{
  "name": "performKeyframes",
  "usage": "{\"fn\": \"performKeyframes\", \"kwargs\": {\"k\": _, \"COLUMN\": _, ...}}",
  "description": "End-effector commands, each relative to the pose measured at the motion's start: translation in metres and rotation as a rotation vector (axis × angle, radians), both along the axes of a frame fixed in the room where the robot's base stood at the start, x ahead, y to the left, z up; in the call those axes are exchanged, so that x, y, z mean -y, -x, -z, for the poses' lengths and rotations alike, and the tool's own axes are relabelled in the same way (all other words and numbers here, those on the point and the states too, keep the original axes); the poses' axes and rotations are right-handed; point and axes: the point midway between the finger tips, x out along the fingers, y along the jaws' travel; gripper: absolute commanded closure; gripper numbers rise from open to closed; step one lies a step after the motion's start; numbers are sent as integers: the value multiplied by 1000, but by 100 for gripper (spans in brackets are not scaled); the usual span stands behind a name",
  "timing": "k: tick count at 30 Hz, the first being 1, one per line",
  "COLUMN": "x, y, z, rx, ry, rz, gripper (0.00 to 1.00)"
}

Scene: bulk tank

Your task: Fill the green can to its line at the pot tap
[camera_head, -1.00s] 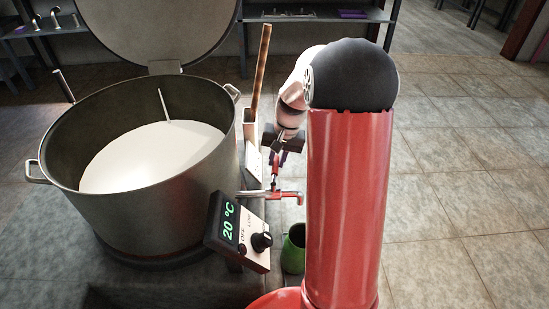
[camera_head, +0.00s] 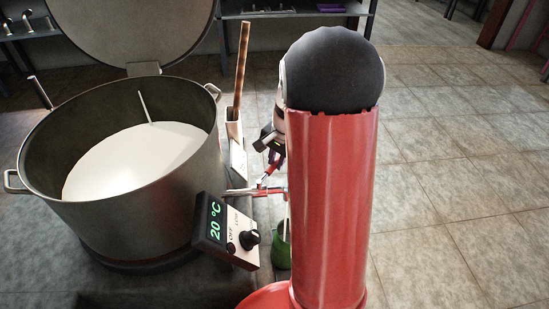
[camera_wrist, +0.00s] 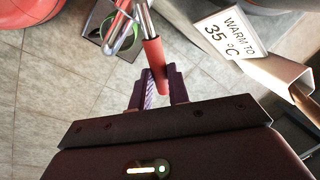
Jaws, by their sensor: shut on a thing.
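The green can (camera_head: 282,252) stands on the floor below the pot tap (camera_head: 242,191), partly hidden by my red column. A thin white stream runs down from the spout towards the can. In the wrist view the can (camera_wrist: 105,38) shows from above, partly covered by the tap; its line and fill level cannot be made out. My gripper (camera_wrist: 160,74) is shut on the red tap handle (camera_wrist: 153,54). In the head view my gripper (camera_head: 271,143) is at the top of the handle, which leans over to the right.
The big steel pot (camera_head: 170,215) holds white liquid, its lid raised behind. A control box (camera_head: 235,232) reading 20 °C is mounted in front of the tap. A sign (camera_wrist: 230,33) says "WARM TO 35 °C". The tiled floor at right is clear.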

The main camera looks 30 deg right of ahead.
Motion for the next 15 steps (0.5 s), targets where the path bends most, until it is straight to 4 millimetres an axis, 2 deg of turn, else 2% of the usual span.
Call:
{"fn": "performKeyframes", "kwargs": {"k": 12, "x": 1, "y": 0, "z": -1, "rx": 2, "ry": 1, "rz": 8, "gripper": 100}}
{"fn": "performKeyframes", "kwargs": {"k": 13, "x": 1, "y": 0, "z": -1, "rx": 2, "ry": 1, "rz": 8, "gripper": 80}}
{"fn": "performKeyframes", "kwargs": {"k": 15, "x": 1, "y": 0, "z": -1, "rx": 1, "ry": 0, "rz": 8, "gripper": 71}}
